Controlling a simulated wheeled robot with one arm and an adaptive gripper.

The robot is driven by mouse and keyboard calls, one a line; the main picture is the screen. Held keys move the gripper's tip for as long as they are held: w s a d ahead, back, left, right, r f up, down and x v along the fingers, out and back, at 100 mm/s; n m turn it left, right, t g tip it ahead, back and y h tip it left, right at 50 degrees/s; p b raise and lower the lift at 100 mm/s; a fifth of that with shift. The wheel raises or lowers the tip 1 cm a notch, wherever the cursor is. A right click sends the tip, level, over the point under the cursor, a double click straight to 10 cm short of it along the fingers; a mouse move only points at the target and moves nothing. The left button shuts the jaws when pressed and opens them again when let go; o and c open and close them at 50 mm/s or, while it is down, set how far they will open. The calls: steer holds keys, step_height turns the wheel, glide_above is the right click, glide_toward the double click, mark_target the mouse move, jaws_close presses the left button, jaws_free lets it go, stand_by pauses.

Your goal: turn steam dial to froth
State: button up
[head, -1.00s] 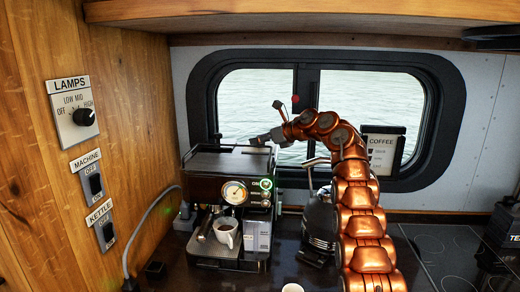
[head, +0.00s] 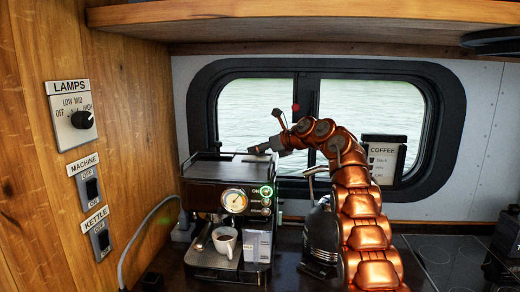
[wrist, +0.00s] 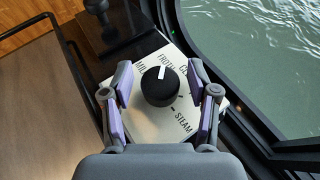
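The steam dial (wrist: 160,87) is a round black knob with a white pointer line on a pale plate (wrist: 178,131) in the wrist view. The pointer faces up in the picture, toward the FROTH lettering, which the knob and fingers partly crowd. The word STEAM is printed at the lower right of the plate. My gripper (wrist: 162,98) is open, with one finger on each side of the knob and gaps between. In the head view my gripper (head: 262,149) is above the back right of the coffee machine (head: 203,190); the dial cannot be made out there.
A white cup (head: 225,241) with dark liquid stands under the machine's front. A dark grinder-like appliance (head: 321,235) stands close to the machine's right. The window (head: 240,105) lies behind. Lamp, machine and kettle switches (head: 101,238) are on the left wooden wall.

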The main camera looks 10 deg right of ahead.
steer(key=shift+d, duration=0.1)
stand_by(0.3)
steer(key=shift+v, duration=1.1)
steer(key=v, duration=0.9)
steer(key=shift+s+r, duration=0.2)
steer(key=shift+s, duration=0.05)
steer(key=shift+d, duration=0.15)
steer(key=shift+r, duration=0.1)
